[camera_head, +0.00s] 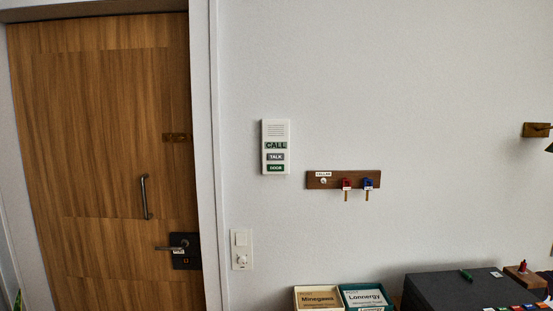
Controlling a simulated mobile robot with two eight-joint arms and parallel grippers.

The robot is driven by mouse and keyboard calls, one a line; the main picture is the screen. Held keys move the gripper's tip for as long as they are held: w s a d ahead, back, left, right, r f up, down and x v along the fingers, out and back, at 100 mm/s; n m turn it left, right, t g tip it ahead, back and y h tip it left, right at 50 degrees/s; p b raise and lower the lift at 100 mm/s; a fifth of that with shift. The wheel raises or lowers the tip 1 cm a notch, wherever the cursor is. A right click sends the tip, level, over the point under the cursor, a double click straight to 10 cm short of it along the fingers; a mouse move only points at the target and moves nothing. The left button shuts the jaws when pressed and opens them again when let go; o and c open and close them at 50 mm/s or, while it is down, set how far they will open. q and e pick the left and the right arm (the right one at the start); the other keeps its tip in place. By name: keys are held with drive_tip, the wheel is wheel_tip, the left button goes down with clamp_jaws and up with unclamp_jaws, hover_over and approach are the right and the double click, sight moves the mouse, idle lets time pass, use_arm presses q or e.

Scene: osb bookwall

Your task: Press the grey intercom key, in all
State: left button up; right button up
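A white intercom (286,136) hangs on the wall to the right of the door frame. It has a speaker grille at the top and three labelled keys below it. The top key, marked CALL (275,145), looks green. The middle key, marked TALK (276,157), looks grey. The bottom key, marked DOOR (276,168), is dark green. Nothing covers the intercom. Neither of my grippers is in view.
A wooden door (100,130) with a lever handle (172,248) stands shut at left. A key rack (335,180) holds a red and a blue key. A switch plate (241,250) is below the intercom. Boxes and a dark case (450,290) stand at lower right.

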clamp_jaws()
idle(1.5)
